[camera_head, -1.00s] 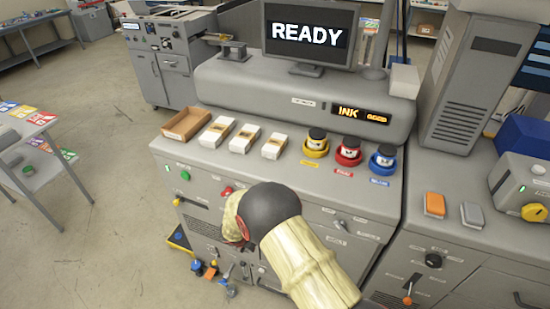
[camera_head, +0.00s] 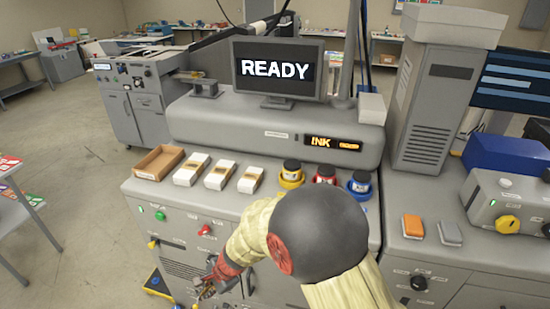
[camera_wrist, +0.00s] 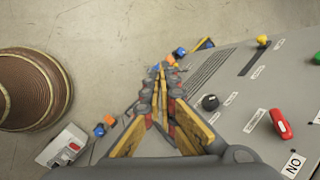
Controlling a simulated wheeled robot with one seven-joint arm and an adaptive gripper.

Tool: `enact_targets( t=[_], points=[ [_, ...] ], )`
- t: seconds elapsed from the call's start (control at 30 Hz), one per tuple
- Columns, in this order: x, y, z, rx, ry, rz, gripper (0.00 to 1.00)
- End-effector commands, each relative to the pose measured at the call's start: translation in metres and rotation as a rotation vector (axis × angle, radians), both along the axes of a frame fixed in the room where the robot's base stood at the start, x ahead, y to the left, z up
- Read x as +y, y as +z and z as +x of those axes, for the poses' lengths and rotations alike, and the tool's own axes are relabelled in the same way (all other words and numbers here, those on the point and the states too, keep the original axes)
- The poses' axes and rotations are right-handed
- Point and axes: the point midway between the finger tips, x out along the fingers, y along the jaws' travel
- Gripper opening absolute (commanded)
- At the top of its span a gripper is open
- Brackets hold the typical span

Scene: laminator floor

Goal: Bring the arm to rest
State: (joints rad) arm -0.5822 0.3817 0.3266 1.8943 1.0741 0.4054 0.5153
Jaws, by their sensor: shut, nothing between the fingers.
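My gripper (camera_head: 207,286) hangs low in front of the grey machine (camera_head: 140,205), near the lower left of its front panel. In the wrist view my gripper (camera_wrist: 160,75) points down along the panel, its two fingers closed together at the tips with nothing between them. My arm is bent, with its large dark joint in front of the machine's right half. The joint hides part of the panel and sits just before the ink jars.
A screen (camera_head: 276,70) reads READY. A cardboard tray (camera_head: 158,163), white boxes (camera_head: 219,175) and yellow (camera_head: 291,174), red (camera_head: 325,173) and blue (camera_head: 359,185) jars stand on top. A red switch (camera_wrist: 281,123) juts from the panel. Open floor (camera_head: 90,230) lies left.

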Motion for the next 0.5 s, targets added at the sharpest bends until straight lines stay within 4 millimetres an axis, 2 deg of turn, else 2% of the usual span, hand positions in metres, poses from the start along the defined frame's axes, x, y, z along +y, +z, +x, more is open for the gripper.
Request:
enact_targets(
  t=[0.03,0.2,0.3,0.5],
  points=[
    [-0.017,0.023,-0.009,-0.040,0.117,-0.006,0.00],
    [-0.081,0.081,-0.047,-0.156,0.489,-0.063,0.00],
    [-0.124,0.109,-0.068,-0.212,0.663,-0.112,0.00],
    [-0.213,0.152,-0.107,-0.301,0.911,-0.243,0.00]
  ],
)
